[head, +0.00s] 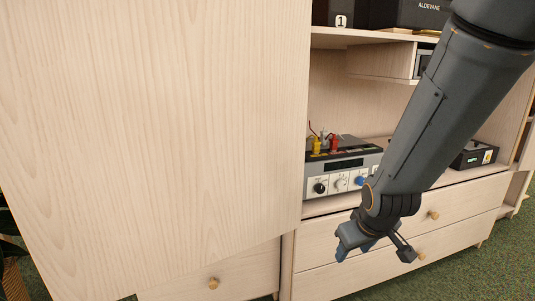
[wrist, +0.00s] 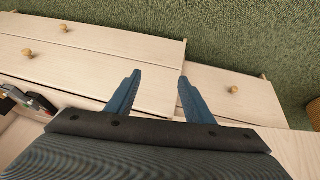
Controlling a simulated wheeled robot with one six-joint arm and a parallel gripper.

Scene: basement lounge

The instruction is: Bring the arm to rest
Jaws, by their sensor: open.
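My gripper (head: 357,247) hangs from my grey arm at the lower right in the head view, in front of the cabinet's drawers. In the wrist view, its two blue fingers (wrist: 158,88) are spread apart with nothing between them. The drawer fronts and the green carpet show beyond the fingers. My arm crosses the right side of the head view and hides part of the shelf.
A pale wood panel (head: 150,120) fills the left of the head view. The cabinet shelf holds a grey device with knobs (head: 318,186) and a black box (head: 474,155). Drawers with round knobs (head: 433,215) sit below. Green carpet (wrist: 230,35) is clear.

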